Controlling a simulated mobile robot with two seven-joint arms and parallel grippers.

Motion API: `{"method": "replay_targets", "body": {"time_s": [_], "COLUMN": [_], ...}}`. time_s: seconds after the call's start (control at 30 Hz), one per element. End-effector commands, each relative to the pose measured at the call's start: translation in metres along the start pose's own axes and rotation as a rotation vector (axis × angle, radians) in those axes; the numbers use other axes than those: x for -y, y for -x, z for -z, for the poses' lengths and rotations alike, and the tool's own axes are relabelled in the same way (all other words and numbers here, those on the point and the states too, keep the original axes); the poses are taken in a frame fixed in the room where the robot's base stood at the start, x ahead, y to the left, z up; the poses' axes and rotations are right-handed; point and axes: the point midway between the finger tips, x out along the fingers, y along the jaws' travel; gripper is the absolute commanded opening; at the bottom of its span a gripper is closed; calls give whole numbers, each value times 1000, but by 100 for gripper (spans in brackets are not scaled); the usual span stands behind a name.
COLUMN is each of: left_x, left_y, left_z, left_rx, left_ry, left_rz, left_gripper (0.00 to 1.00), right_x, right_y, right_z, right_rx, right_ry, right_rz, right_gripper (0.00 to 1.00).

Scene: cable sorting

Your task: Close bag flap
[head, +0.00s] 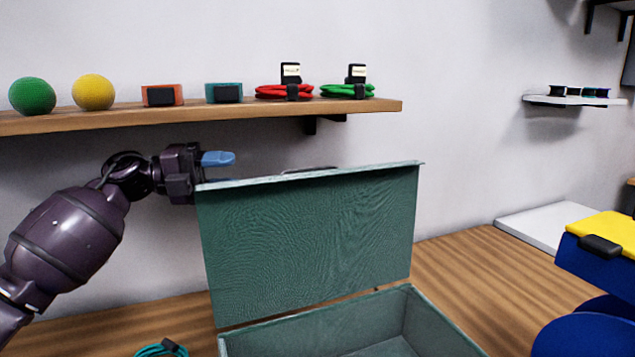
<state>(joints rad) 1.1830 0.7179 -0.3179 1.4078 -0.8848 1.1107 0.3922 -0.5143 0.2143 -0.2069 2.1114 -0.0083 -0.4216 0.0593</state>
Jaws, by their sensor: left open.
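The green bag (426,312) stands on the wooden table, with its empty-looking inside partly in view at the bottom. Its flap (310,240) stands up, almost upright, along the bag's back side. My left gripper (218,170) is open at the flap's upper left corner. One blue fingertip shows just above the flap's top edge; the other finger seems hidden behind the flap. I cannot tell whether the gripper touches the flap. My right gripper is not in view.
A wooden shelf (215,112) above holds green and yellow balls, small boxes and red and green cable coils. A teal cable (162,349) lies on the table left of the bag. A blue and yellow container (600,250) stands at the right.

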Motion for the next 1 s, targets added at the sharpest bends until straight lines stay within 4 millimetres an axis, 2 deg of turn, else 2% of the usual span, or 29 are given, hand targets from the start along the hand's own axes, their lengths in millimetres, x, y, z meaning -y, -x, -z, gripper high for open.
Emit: {"method": "replay_targets", "body": {"time_s": [0.03, 0.2, 0.43, 0.8, 1.0], "left_x": [-8, -3, 2, -3, -4], "left_y": [-4, -10, -24, -85, -108], "left_z": [-4, -8, -6, -1, 1], "left_rx": [-27, -84, -96, -96, -94], "left_ry": [16, 33, 33, 34, 33], "left_rz": [-13, -51, -59, -57, -59], "left_gripper": [40, 40, 40, 40, 40], "right_x": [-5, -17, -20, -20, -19], "right_y": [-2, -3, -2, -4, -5], "right_z": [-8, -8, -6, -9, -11], "right_rx": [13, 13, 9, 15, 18], "right_ry": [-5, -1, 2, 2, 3], "right_rz": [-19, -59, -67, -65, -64], "right_gripper": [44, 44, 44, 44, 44]}}
